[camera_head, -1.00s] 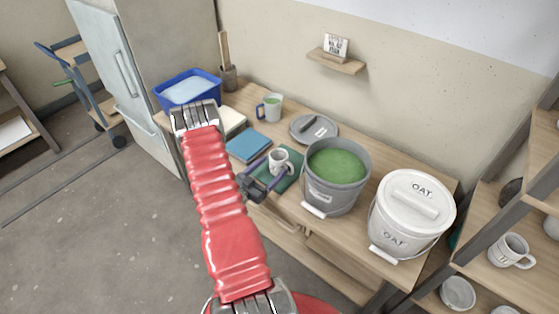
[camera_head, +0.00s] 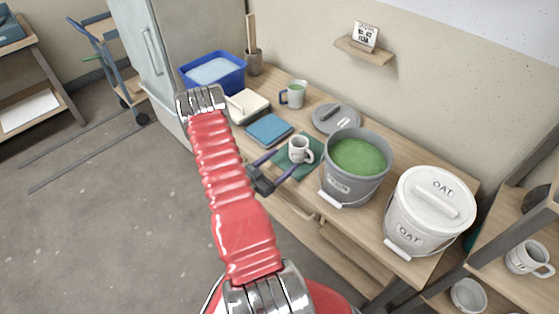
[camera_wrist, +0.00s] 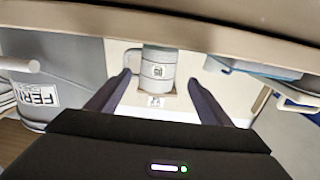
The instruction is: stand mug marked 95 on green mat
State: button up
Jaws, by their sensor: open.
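A white mug (camera_head: 299,151) stands upright on the green mat (camera_head: 283,162) on the wooden bench; its handle is on the right in the head view. In the wrist view the mug (camera_wrist: 158,66) shows beyond and between the fingertips, with a small dark mark on it that is too small to read. My gripper (camera_head: 293,160) is open in front of the mug, a finger towards each side; it holds nothing. In the wrist view my gripper (camera_wrist: 160,84) is empty too. I cannot tell how deep the mug is between the fingers.
A grey bucket of green glaze (camera_head: 345,187) stands close right of the mat, then a white OAT bucket (camera_head: 405,233). A wall shelf (camera_head: 365,52) hangs above.

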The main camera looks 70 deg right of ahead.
jog(key=w+a+r+n+t+y, duration=0.15)
jog(key=w+r+t, duration=0.35)
jog(key=w, duration=0.6)
jog(key=w+a+r+n+t+y, duration=0.15)
jog(key=w+r+t, duration=0.3)
jog(key=w, duration=0.65)
jog(key=w+a+r+n+t+y, duration=0.6)
jog(key=w+a+r, duration=0.85)
jog(key=a, duration=0.35)
jog(key=s+a+r+n+y, duration=0.2)
jog(key=a+r+n, duration=0.1)
jog(key=a, duration=0.5)
jog(key=s+a+r+n+y, duration=0.2)
jog(key=a+r, duration=0.2)
jog(key=a, duration=0.3)
jog(key=s+a+r+n+y, duration=0.2)
jog(key=a+r+n+y, duration=0.1)
jog(key=a, duration=0.5)
jog(key=s+a+r+n+g, duration=0.1)
jog(key=s+a, duration=0.3)
jog(key=s, duration=0.6)
jog(key=s+a+r+n+g, duration=0.1)
jog(key=s+a+n, duration=0.3)
jog(key=s, duration=0.6)
jog(key=shift+a+r+n+g+y, duration=0.2)
jog(key=shift+r+n+g+y, duration=0.1)
jog(key=shift+g, duration=0.15)
